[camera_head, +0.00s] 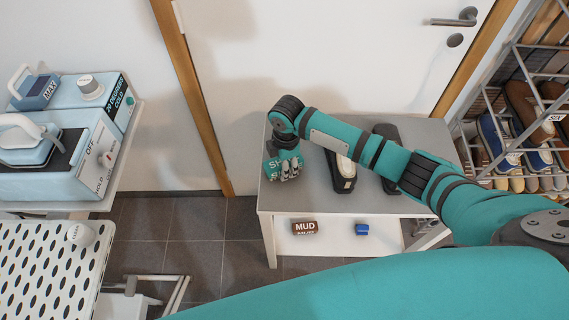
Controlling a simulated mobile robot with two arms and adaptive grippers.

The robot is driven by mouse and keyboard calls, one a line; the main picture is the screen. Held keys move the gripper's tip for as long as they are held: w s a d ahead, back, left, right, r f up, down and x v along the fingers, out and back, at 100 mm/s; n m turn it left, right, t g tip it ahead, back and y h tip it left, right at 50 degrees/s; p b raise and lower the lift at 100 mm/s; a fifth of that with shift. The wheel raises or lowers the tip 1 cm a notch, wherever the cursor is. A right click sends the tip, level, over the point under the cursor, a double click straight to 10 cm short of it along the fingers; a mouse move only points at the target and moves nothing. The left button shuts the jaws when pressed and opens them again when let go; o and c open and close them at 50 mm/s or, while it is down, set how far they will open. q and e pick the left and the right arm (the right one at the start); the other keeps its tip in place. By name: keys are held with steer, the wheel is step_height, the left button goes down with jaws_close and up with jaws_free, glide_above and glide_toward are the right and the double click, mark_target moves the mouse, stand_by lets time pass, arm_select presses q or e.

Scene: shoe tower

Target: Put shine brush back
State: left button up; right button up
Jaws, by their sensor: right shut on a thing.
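The teal shine brush (272,175), with white letters partly readable on it, is at the left end of the grey-topped bench (290,200). My right gripper (289,169) is shut on it, its fingers covering part of the lettering. I cannot tell whether the brush touches the bench top. On the bench's lower shelf lie a brown brush (305,228) marked MUD and a small blue brush or block (362,230), with a gap between them. My left gripper is not in view.
A dark shoe (344,180) and another (387,132) stand on the bench, partly behind my arm. A wire shoe rack (507,165) is at right. A pale blue machine (75,155) and a perforated white tray (45,262) are at left. The bench's front left top is clear.

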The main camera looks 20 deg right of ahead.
steer(key=shift+f, duration=0.1)
steer(key=shift+f, duration=0.15)
steer(key=shift+s+f, duration=0.3)
steer(key=shift+f, duration=0.05)
steer(key=o, duration=1)
steer(key=shift+f, duration=0.1)
steer(key=o, duration=0.3)
steer(key=shift+w+f, duration=0.1)
steer(key=shift+f, duration=0.05)
steer(key=shift+o, duration=0.2)
step_height(320, 180, up, 14)
steer(key=shift+d+f, duration=0.1)
steer(key=shift+d, duration=0.05)
